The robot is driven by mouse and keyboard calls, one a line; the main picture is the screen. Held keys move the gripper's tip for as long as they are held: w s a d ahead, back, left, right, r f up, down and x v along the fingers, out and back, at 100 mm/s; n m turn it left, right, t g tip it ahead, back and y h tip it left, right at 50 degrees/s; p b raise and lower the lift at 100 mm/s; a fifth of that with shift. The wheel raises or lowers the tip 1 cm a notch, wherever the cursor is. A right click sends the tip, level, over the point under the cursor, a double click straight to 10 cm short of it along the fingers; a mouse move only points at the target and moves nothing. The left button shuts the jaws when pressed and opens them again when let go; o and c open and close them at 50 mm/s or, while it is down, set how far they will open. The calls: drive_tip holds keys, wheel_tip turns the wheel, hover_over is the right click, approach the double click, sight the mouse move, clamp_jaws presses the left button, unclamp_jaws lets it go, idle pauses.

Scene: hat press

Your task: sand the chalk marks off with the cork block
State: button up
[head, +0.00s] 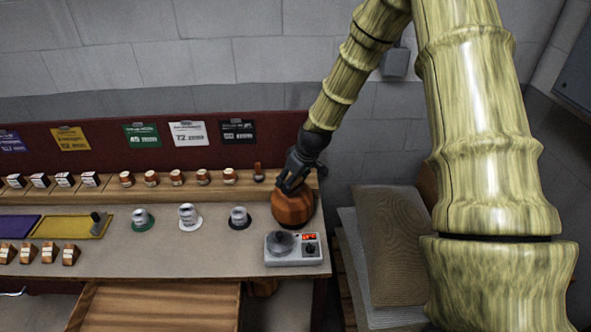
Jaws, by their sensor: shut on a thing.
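My gripper (293,180) is black and points down over the top of a rounded orange-brown wooden form (292,212) at the right end of the bench. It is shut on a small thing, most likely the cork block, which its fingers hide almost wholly. The fingers are at the form's upper left; I cannot tell whether the held thing touches it. I can make out no chalk marks on the form at this size.
A grey device with a round plate and red display (292,247) stands just in front of the form. Several cups on coloured discs (189,217) stand left. A yellow tray (72,226) and small blocks lie further left. A back shelf (200,187) holds small jars.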

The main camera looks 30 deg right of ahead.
drive_tip(key=shift+r+p, duration=0.6)
drive_tip(key=shift+r, duration=0.8)
